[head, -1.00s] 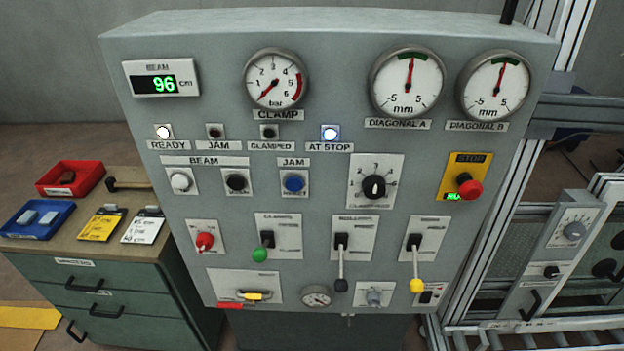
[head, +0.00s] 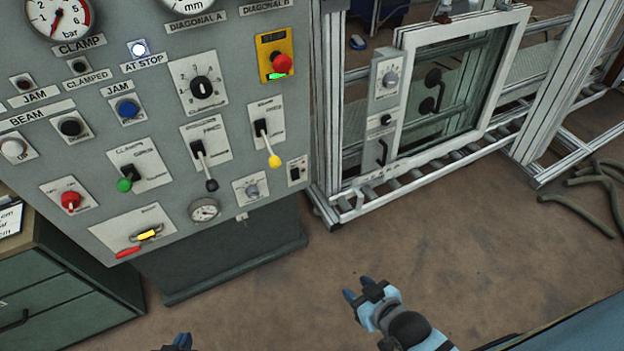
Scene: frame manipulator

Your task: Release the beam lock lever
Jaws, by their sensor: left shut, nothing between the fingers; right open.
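The grey control panel (head: 120,190) carries several levers, and their small labels are too blurred to tell which is the beam lock. One lever has a green knob (head: 124,185), one a black knob (head: 211,185) and hangs down, and one a yellow knob (head: 274,161) and hangs down. A small yellow handle (head: 147,235) sits on a plate at the lower left, with a red tag (head: 128,252) beneath it. My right gripper (head: 359,290) is open and empty, over the floor below and right of the panel. My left gripper (head: 181,342) is shut and empty, mostly cut off at the bottom edge.
A red stop button (head: 282,64) sits at the panel's upper right. A metal frame with a glazed window (head: 455,85) stands to the right. A green drawer cabinet (head: 70,295) is at the lower left. Dark hoses (head: 600,185) lie at the far right. The floor in front is clear.

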